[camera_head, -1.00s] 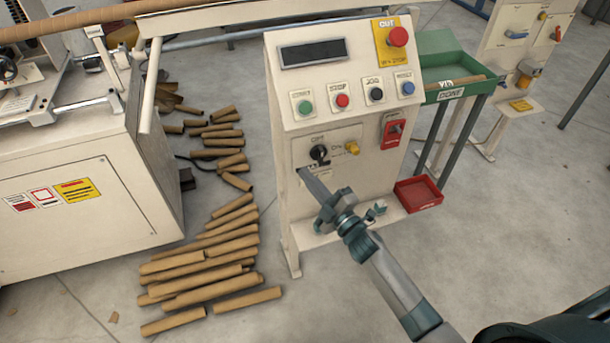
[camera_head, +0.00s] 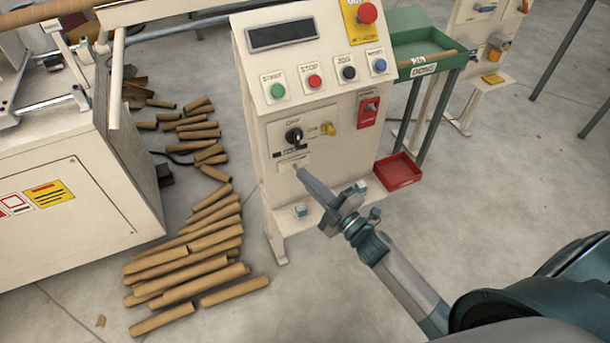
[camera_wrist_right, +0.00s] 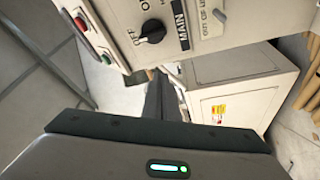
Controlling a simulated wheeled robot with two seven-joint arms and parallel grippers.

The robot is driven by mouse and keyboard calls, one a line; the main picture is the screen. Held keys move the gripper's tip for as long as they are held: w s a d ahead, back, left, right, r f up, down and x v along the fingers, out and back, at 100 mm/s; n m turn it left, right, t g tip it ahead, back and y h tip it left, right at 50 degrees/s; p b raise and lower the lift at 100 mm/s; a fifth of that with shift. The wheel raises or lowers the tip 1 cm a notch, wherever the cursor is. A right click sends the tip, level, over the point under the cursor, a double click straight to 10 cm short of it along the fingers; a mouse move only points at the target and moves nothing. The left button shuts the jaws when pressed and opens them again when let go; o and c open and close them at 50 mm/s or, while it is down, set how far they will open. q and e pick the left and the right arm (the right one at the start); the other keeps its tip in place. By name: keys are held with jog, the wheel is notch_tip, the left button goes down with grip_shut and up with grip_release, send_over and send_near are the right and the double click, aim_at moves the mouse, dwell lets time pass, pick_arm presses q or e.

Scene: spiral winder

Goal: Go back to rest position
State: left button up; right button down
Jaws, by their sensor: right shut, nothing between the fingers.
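My right gripper (camera_head: 302,172) is shut and empty. In the head view its arm comes in from the lower right, and the fingertips show in front of the lower face of the control panel (camera_head: 285,112), below the black rotary switch (camera_head: 293,136). I cannot tell whether the tips touch the panel. In the right wrist view the closed fingers (camera_wrist_right: 163,98) point toward the space below the panel, where the black switch (camera_wrist_right: 150,32) and a "MAIN" label (camera_wrist_right: 181,30) show. My left gripper is not in view.
Several cardboard tubes (camera_head: 190,262) lie on the floor left of the panel. A red bin (camera_head: 398,171) and a green tray stand (camera_head: 425,48) are on its right. A beige machine (camera_head: 60,180) stands at the left. The floor at the lower middle is clear.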

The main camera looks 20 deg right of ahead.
jog(key=s+f+m+g+h, duration=0.2)
jog(key=s+f+m+g, duration=0.15)
jog(key=f, duration=0.95)
jog(key=s+f+m+g+h, duration=0.25)
jog(key=s+f+m, duration=0.25)
jog(key=f, duration=0.8)
jog(key=s+a+f+m+g, duration=0.2)
jog(key=s+f+m+g, duration=0.1)
jog(key=s+f, duration=0.6)
jog(key=s+a+f+m+g, duration=0.1)
jog(key=s+f+m+g, duration=0.2)
jog(key=s+f, duration=0.7)
jog(key=shift+s+a+g, duration=0.35)
jog(key=shift+s+g, duration=0.05)
jog(key=shift+s, duration=0.4)
jog(key=shift+w+h, duration=0.1)
jog(key=shift+h, duration=0.15)
jog(key=shift+d, duration=0.15)
